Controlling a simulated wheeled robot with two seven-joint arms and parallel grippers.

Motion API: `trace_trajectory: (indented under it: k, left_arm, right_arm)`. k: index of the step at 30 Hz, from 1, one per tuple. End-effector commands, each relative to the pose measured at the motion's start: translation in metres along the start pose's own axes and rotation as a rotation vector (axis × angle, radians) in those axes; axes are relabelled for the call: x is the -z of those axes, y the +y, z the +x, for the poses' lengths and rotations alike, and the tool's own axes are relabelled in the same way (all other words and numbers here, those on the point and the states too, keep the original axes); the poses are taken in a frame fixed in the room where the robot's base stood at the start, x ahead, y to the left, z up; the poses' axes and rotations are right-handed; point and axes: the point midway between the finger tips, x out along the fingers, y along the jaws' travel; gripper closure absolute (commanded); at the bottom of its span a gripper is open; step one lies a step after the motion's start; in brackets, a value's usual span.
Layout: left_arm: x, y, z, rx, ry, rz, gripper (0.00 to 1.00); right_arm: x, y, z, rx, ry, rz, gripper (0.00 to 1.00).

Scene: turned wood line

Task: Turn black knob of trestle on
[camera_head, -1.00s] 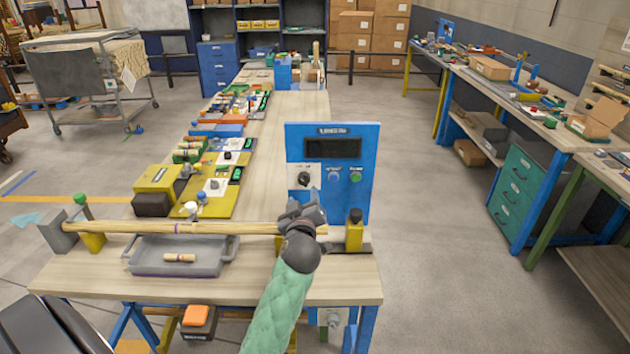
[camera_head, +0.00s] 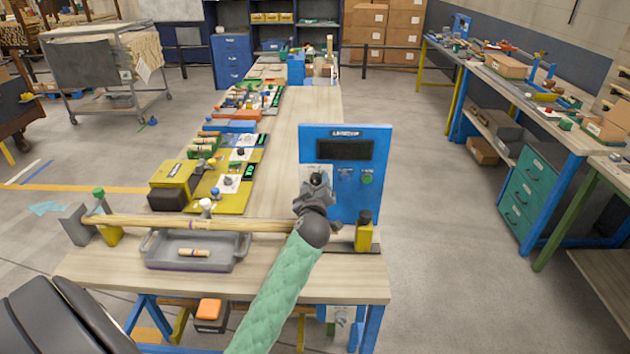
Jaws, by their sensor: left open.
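A blue upright panel (camera_head: 384,150) with a dark display stands at the near right end of the wooden bench. Its black knob (camera_head: 317,178) is on a white plate at the panel's lower left; its lower part is hidden by my gripper. A blue button (camera_head: 345,178) and a green button (camera_head: 367,179) are to its right. My left gripper (camera_head: 315,192), on a green-sleeved arm, is open in front of the knob. I cannot tell whether the fingers touch it. My right gripper is not in view.
A yellow post (camera_head: 364,235) stands right of my gripper. A yellow box (camera_head: 172,178) and several small items line the bench's left side.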

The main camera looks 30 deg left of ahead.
Motion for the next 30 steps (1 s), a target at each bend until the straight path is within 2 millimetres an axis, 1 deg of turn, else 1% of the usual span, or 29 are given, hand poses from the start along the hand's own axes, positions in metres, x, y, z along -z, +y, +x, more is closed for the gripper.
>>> trace_trajectory:
  k: [10,11,15,17,18,25,30]
  left_arm:
    - [-0.0004,-0.0002,0.0031,0.0,0.0,-0.001,0.46]
    - [-0.0004,-0.0002,0.0031,0.0,0.0,-0.001,0.48]
    - [-0.0004,-0.0002,0.003,0.0,0.0,0.0,0.76]
    - [-0.0003,-0.0002,0.003,0.0,0.0,0.0,0.88]
    - [-0.0003,-0.0002,0.003,0.0,0.0,0.0,0.91]
    - [-0.0006,-0.0004,0.003,0.0,0.0,0.017,0.91]
    - [-0.0007,-0.0003,0.0031,0.0,0.0,0.081,0.91]
  right_arm:
    - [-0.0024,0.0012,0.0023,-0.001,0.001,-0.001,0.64]
    - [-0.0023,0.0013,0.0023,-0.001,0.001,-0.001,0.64]
    - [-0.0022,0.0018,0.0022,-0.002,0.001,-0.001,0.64]
    - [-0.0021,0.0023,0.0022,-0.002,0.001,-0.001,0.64]
    - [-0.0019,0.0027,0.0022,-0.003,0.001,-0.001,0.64]
    - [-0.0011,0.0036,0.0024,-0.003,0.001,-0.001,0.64]
    - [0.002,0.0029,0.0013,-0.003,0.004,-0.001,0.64]
